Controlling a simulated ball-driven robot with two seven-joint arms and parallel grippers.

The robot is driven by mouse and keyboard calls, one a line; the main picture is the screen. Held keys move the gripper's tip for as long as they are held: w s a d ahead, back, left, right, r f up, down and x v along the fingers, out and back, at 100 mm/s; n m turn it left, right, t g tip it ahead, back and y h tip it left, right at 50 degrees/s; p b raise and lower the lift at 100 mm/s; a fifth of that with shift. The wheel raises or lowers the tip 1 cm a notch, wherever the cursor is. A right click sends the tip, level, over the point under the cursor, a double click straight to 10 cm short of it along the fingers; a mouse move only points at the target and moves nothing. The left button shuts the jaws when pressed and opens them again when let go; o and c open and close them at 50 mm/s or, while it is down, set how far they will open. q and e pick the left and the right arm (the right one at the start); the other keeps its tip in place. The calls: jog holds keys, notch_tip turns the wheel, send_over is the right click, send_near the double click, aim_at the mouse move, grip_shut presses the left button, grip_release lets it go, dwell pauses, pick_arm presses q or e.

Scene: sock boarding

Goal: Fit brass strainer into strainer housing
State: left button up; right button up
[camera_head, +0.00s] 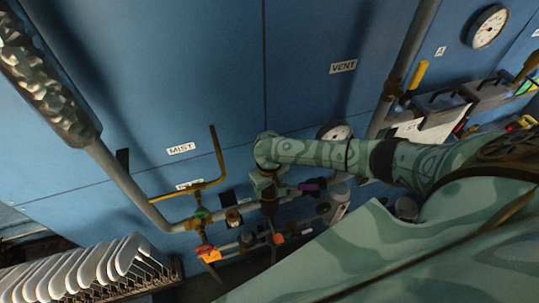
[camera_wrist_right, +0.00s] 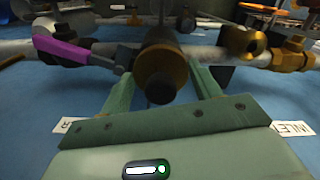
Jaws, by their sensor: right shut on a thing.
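My right gripper (camera_head: 268,190) reaches down to the pipework in the head view. In the right wrist view its two green fingers (camera_wrist_right: 162,88) stand either side of a brass cylinder (camera_wrist_right: 160,66) with a dark round end, which I take to be the brass strainer. They are shut on it. Behind the cylinder is a dark body on the pipe (camera_wrist_right: 160,37), which looks like the strainer housing. The cylinder seems in line with that body. I cannot tell how deep it sits in it. My left gripper is not in view.
A purple lever (camera_wrist_right: 72,50) lies close left of the fingers in the wrist view. A brass valve (camera_wrist_right: 243,40) stands to the right. In the head view, a yellow bent lever (camera_head: 216,160) rises left of my gripper. A white ribbed rack (camera_head: 80,270) stands lower left.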

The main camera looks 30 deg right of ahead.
jog(key=shift+f, duration=0.4)
jog(key=o, duration=1.6)
notch_tip(320, 180, up, 16)
jog(key=p, duration=0.2)
jog(key=shift+r+p, duration=0.15)
jog(key=shift+p, duration=0.25)
jog(key=shift+a, duration=0.1)
